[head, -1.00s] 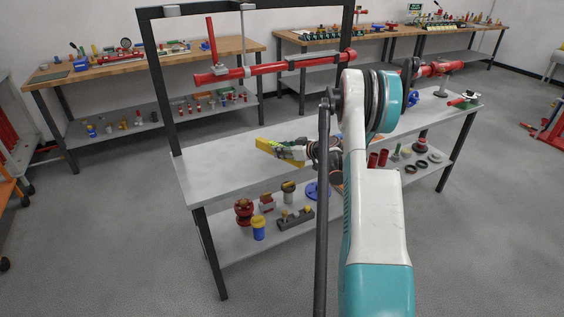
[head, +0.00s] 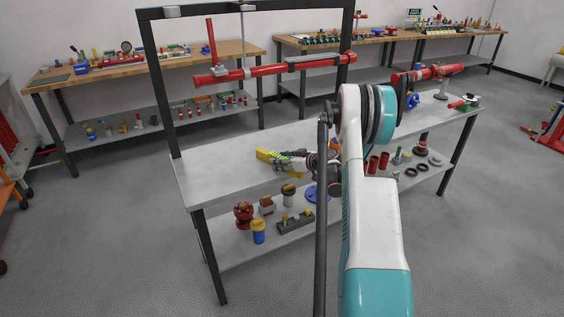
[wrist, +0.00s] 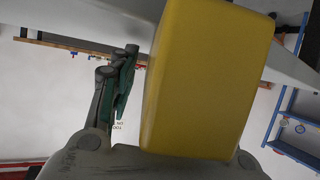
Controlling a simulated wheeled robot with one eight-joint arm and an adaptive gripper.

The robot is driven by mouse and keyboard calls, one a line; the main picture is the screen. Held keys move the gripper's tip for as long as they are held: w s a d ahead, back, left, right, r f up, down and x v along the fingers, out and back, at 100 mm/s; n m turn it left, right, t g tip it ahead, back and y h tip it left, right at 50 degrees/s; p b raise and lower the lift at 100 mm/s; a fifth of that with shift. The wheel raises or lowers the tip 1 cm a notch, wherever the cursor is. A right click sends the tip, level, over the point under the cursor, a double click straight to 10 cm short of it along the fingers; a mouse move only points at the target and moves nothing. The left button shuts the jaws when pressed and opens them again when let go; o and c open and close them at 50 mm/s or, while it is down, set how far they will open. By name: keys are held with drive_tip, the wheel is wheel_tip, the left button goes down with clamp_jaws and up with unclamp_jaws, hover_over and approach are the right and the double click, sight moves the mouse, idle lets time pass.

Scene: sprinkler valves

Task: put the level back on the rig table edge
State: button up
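The yellow level (head: 265,155) shows in the head view at the tip of my gripper (head: 284,159), over the left half of the grey rig table (head: 212,174). In the wrist view the level (wrist: 205,75) is a large yellow block close to the camera. One dark finger with a green pad lies along its left side; the level hides the other finger. My gripper looks shut on the level. I cannot tell whether the level touches the tabletop.
A black frame (head: 165,95) stands on the rig table and carries a red pipe (head: 235,74). The lower shelf (head: 235,250) holds several fittings. Red cylinders (head: 373,163) stand right of my arm. The tabletop's left end is bare.

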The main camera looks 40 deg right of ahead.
drive_tip(key=shift+s+r, duration=0.1)
drive_tip(key=shift+r, duration=0.15)
drive_tip(key=p+v, duration=0.3)
drive_tip(key=v, duration=0.8)
drive_tip(key=shift+s+p, duration=0.35)
drive_tip(key=shift+r, duration=0.1)
